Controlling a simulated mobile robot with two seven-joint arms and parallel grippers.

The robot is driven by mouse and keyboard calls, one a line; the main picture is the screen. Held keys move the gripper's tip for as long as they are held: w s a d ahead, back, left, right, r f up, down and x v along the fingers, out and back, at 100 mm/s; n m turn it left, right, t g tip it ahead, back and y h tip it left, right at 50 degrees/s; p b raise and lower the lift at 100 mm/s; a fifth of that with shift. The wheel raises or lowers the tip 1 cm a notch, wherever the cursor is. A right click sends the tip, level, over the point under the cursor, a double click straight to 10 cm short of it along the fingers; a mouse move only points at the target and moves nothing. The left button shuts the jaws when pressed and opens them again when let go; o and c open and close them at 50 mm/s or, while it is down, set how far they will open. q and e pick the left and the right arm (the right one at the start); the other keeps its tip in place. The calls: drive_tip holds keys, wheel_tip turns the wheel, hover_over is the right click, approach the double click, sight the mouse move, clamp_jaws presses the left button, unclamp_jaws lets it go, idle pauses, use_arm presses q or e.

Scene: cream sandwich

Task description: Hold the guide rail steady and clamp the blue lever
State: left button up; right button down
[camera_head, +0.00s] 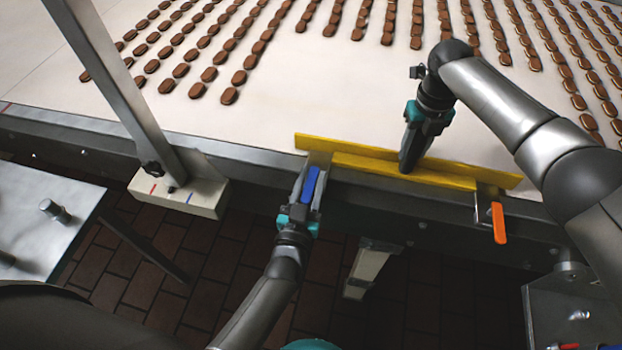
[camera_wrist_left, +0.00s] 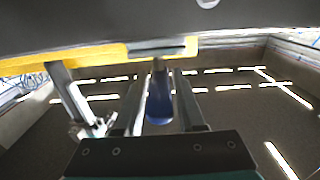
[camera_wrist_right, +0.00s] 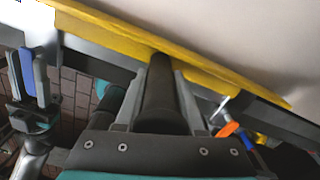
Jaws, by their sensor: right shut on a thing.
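The yellow guide rail (camera_head: 350,163) lies along the near edge of the pale conveyor belt. My right gripper (camera_head: 406,160) is shut on a dark round handle (camera_wrist_right: 160,95) that stands up from the rail. The blue lever (camera_head: 310,185) hangs at the rail's left end, below the belt edge. My left gripper (camera_head: 306,196) is open around the blue lever, with one finger on each side. In the left wrist view the blue lever (camera_wrist_left: 160,105) stands between the fingers, with narrow gaps beside it. An orange lever (camera_head: 498,222) sits at the rail's right end.
Rows of chocolate-brown cream sandwiches (camera_head: 210,74) lie on the belt (camera_head: 330,95) beyond the rail. A metal post (camera_head: 130,90) rises from a pale block (camera_head: 180,195) at the left. A steel table (camera_head: 45,225) stands at far left. Tiled floor is below.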

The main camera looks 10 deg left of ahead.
use_arm(q)
clamp_jaws()
idle(1.0)
